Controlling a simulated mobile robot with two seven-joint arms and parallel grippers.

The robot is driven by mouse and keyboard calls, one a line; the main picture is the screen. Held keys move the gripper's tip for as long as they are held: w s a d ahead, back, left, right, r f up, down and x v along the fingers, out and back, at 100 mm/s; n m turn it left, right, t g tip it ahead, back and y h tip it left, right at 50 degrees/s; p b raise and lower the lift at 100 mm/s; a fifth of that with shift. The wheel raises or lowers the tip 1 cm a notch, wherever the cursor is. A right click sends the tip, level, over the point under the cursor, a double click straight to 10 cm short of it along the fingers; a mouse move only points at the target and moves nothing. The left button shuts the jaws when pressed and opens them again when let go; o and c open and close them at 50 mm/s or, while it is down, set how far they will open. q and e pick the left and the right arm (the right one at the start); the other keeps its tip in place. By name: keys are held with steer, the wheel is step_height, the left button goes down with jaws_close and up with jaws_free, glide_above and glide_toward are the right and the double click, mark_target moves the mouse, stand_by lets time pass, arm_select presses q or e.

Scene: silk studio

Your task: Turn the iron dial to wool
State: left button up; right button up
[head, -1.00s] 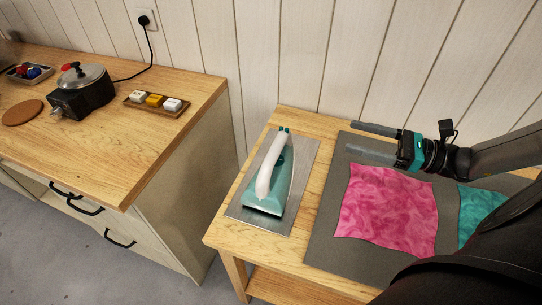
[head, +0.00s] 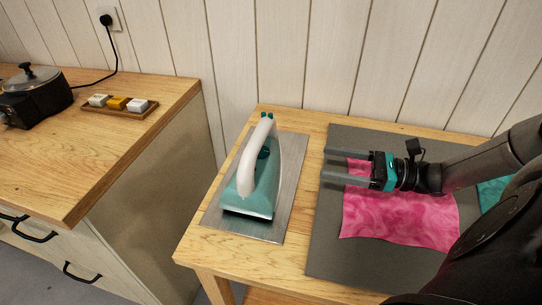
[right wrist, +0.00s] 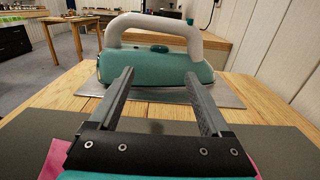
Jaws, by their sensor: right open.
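The teal iron (head: 247,192) with a white handle (head: 257,155) stands on a metal plate (head: 290,165) on the small wooden table. A dark teal dial (right wrist: 159,49) shows on top of its body under the handle in the right wrist view. The dial's markings are too small to read. My right gripper (head: 328,164) is open and empty above the grey mat, to the right of the iron. In the right wrist view its fingers (right wrist: 158,96) point at the side of the iron, apart from it. My left gripper is not in view.
A grey mat (head: 325,255) with pink cloth (head: 400,218) and teal cloth (head: 493,192) covers the table's right part. A counter at left holds a pot (head: 35,92) and a tray (head: 119,108) of small blocks. A plank wall closes the back.

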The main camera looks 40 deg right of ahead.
mark_target(269, 152)
steer(key=x, duration=1.4)
steer(key=shift+a, duration=0.1)
steer(key=shift+c, duration=0.4)
jaws_close()
